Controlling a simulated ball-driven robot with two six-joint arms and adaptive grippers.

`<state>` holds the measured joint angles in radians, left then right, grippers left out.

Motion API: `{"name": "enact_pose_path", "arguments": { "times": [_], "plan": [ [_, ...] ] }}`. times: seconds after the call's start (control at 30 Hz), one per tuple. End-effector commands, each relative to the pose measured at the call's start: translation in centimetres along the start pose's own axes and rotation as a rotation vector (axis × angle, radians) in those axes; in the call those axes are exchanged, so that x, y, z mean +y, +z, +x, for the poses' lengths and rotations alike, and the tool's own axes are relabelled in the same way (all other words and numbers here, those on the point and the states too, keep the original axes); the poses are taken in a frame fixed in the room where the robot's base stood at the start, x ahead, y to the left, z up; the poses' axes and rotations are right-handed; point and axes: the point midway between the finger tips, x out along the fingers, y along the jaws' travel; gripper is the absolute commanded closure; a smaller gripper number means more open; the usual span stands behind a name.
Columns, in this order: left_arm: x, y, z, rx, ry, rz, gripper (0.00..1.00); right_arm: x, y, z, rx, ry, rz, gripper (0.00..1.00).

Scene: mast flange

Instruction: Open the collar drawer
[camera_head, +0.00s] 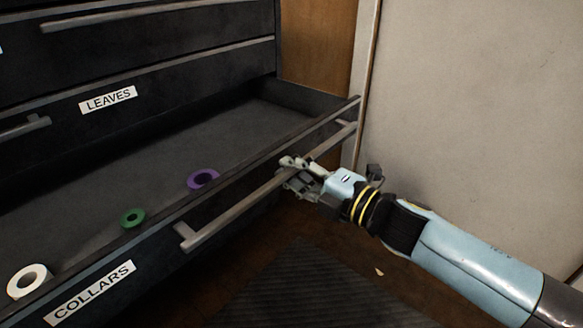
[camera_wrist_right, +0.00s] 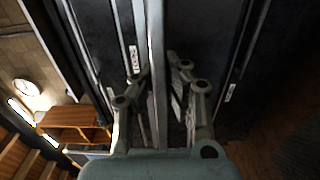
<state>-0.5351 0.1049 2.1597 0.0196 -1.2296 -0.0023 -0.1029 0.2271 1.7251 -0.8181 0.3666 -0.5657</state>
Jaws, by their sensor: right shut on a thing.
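The collar drawer (camera_head: 150,262), labelled COLLARS, stands pulled out from the dark cabinet in the head view. Its inside shows, with a white ring (camera_head: 27,281), a green ring (camera_head: 133,218) and a purple ring (camera_head: 203,178) near the front wall. A long grey bar handle (camera_head: 235,215) runs along its front. My right gripper (camera_head: 290,170) is shut on this handle right of its middle. In the right wrist view the handle (camera_wrist_right: 156,60) passes between the two fingers. My left gripper is not in view.
The LEAVES drawer (camera_head: 150,95) above is closed. A pale wall or panel (camera_head: 470,110) stands close at the right. A dark ribbed mat (camera_head: 300,285) lies on the floor before the drawer.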

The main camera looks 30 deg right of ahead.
Motion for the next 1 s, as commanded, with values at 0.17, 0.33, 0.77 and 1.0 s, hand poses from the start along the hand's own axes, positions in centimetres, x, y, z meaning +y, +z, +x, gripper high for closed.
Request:
{"name": "enact_pose_path", "arguments": {
  "times": [0.17, 0.33, 0.77, 1.0],
  "plan": [
    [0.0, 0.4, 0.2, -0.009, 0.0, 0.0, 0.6, -0.1, 0.0, 0.0, -0.001, -0.002, 0.0, 0.73],
    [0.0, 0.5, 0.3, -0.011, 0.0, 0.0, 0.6, -0.1, 0.0, 0.0, 0.0, -0.001, 0.0, 0.63],
    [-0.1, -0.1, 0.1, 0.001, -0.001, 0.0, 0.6, -0.2, 0.0, -3.7, 0.002, -0.006, 0.0, 0.63],
    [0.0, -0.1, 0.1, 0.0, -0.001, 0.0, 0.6, -0.2, -0.1, -8.8, 0.002, -0.006, 0.0, 0.63]
  ]
}}
